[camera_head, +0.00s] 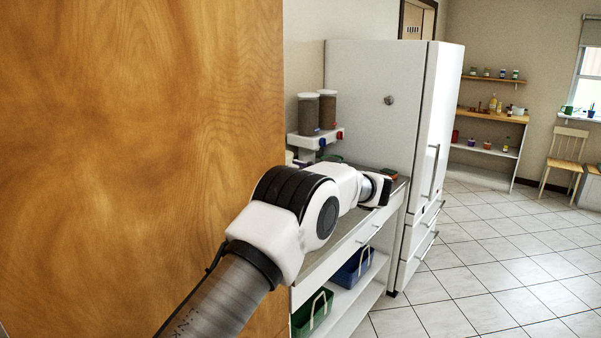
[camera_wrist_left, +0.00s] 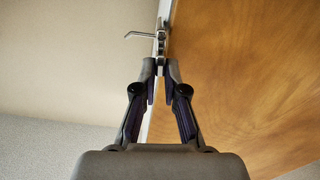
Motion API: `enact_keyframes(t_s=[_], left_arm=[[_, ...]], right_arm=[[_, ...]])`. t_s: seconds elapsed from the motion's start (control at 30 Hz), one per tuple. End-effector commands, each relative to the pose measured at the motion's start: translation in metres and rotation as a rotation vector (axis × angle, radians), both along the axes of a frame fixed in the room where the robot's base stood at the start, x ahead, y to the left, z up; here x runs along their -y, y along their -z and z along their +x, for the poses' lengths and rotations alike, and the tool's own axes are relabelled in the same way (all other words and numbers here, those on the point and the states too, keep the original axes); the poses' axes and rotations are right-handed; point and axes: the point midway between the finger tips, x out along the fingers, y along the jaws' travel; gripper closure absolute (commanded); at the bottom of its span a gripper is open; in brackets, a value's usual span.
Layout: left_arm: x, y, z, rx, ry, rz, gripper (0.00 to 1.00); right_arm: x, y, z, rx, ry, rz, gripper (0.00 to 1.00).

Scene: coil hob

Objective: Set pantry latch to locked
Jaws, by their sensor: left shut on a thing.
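The pantry latch (camera_wrist_left: 160,45) is a small metal fitting with a thin lever pointing left. It sits at the edge of the wooden door (camera_wrist_left: 245,70) in the left wrist view. The door also fills the left of the head view (camera_head: 130,150). My left gripper (camera_wrist_left: 160,72) is shut on the lower part of the latch, its fingertips on either side of the metal. In the head view my left arm reaches past the door's edge; its fingers and the latch are hidden there. Whether the latch is locked cannot be told. My right gripper is not in view.
A white shelf unit (camera_head: 347,300) with a green basket (camera_head: 311,314) and a blue basket (camera_head: 354,268) stands beyond my arm. A white fridge (camera_head: 370,105) is behind it. A chair (camera_head: 564,155) stands far right. The tiled floor (camera_head: 490,260) at right is clear.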

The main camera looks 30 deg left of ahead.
Motion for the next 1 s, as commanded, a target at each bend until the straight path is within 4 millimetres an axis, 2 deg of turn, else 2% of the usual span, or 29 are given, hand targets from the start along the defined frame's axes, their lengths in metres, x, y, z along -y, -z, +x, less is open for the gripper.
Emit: enact_keyframes(t_s=[0.03,1.0], left_arm=[[-0.001,0.005,-0.001,0.028,-0.001,-0.003,1.0],[-0.003,0.023,-0.024,0.921,0.001,-0.072,1.0]], right_arm=[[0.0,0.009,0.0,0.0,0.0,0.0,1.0],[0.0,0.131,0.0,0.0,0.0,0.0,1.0]])
